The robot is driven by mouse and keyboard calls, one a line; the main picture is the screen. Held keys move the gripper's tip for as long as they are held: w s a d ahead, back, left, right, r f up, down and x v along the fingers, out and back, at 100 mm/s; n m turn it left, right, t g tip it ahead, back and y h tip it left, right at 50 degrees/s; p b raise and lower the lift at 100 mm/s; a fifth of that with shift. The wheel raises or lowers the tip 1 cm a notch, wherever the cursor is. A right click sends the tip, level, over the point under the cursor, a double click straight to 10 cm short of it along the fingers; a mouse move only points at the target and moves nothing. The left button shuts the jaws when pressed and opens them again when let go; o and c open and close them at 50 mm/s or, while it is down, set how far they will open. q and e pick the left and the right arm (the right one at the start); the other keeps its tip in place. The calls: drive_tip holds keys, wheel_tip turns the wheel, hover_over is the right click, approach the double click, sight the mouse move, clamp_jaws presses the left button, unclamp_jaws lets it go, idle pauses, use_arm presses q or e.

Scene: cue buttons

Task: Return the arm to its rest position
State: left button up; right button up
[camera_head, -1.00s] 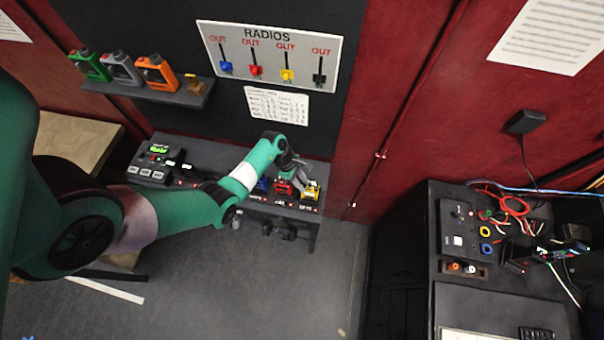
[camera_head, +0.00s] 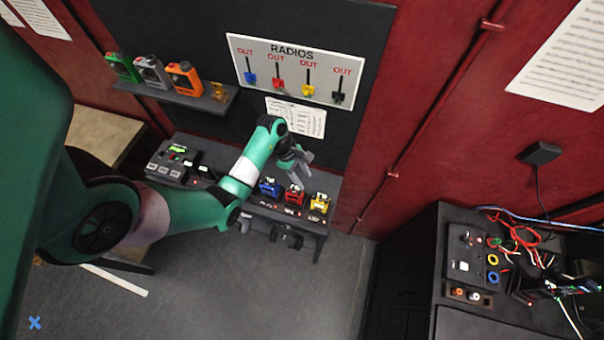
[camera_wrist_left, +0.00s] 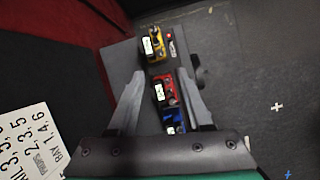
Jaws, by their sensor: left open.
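My left gripper (camera_head: 301,176) is open and empty, held above the charging shelf (camera_head: 224,184) by the wall. In the left wrist view its two fingers (camera_wrist_left: 160,88) are spread apart, with the devices showing beyond and between them. Under and beside it stand a blue device (camera_head: 269,188), a red device (camera_head: 295,195) and a yellow device (camera_head: 319,203). The left wrist view also shows the yellow device (camera_wrist_left: 153,44), the red device (camera_wrist_left: 164,88) and part of the blue device (camera_wrist_left: 172,119). My right gripper is not in view.
A small shelf (camera_head: 193,98) with green, grey and orange items hangs at upper left. A RADIOS board (camera_head: 296,68) and a paper sheet (camera_head: 296,117) are on the wall. A dark bench (camera_head: 470,330) with wires stands at right. The floor between is clear.

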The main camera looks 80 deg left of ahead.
use_arm(q)
drive_tip(key=shift+s+a+r, duration=0.1)
drive_tip(key=shift+s+r, duration=0.05)
drive_tip(key=shift+r, duration=0.25)
